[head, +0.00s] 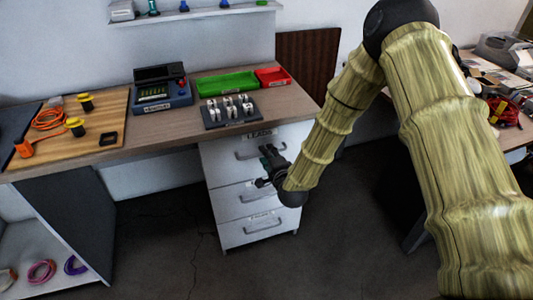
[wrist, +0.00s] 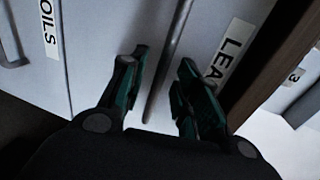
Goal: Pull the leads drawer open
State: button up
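The leads drawer (head: 230,150) is the top white drawer under the bench, with a LEADS label on its upper edge. Its front looks flush with the drawers below. Its grey bar handle (head: 247,156) is partly hidden by my gripper (head: 268,165). In the wrist view the drawer front (wrist: 205,40) fills the middle, with the cut-off label at right. My gripper (wrist: 163,62) is open, its two dark green fingers apart. The handle (wrist: 167,65) runs between them in the picture, touching neither visibly. How deep the fingers reach past it I cannot tell.
The second drawer, with a label ending in OILS (wrist: 49,25), adjoins the leads drawer. The floor (head: 160,240) before the drawers is clear.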

jog(key=shift+x, duration=0.8)
grip_shut()
jog(key=shift+s, duration=0.1)
